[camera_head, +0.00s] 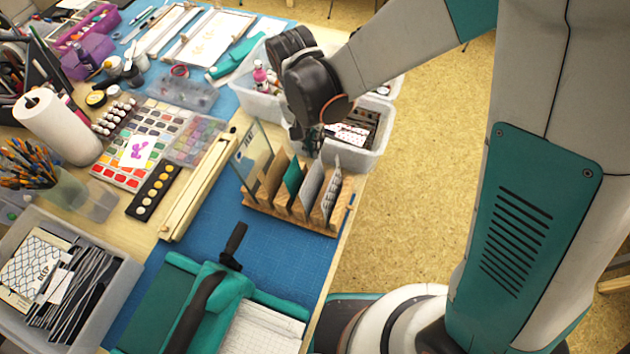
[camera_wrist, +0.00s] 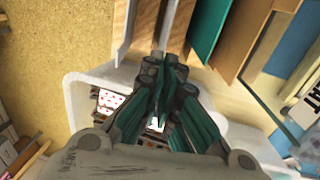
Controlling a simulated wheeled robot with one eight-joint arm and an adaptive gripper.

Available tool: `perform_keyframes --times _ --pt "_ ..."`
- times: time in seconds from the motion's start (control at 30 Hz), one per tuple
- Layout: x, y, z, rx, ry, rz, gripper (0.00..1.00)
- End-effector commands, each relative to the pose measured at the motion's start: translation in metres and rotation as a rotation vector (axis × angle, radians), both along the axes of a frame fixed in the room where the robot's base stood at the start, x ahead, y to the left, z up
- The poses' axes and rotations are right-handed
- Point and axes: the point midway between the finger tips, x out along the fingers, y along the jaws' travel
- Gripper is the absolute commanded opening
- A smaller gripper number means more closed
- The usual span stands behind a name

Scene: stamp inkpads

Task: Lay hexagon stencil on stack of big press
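A wooden rack (camera_head: 292,221) stands near the table's right edge with several upright panels in its slots. Its rightmost panel (camera_head: 333,190) is light grey with a row of cut-outs; their shape is too small to tell, so I cannot confirm it as the hexagon stencil. A plain grey panel (camera_head: 310,185) stands beside it. The big teal press (camera_head: 222,298) is at the bottom, with a pale gridded stack (camera_head: 262,328) on its right. My gripper (camera_head: 312,135) is at the rack's far end. In the wrist view its fingertips (camera_wrist: 165,68) look together, close to the grey panel's edge (camera_wrist: 170,25); contact is unclear.
A white bin (camera_head: 372,158) with cards stands just behind and below my gripper. A clear pane (camera_head: 252,155), wooden panels and a teal panel (camera_head: 294,177) crowd the rack. Bare blue mat (camera_head: 285,262) lies between rack and press.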

Motion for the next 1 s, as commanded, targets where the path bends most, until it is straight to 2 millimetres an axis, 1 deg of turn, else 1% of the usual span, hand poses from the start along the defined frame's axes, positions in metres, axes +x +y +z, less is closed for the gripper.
perform_keyframes --times 0.03,0.73,0.83,1.0 --pt "0.000 0.001 0.006 0.000 0.000 0.000 0.00" --pt "0.002 0.008 0.056 0.000 0.000 0.001 0.00" --pt "0.003 0.009 0.061 0.000 0.000 0.001 0.00" --pt "0.003 0.009 0.060 0.000 0.000 0.000 0.00"
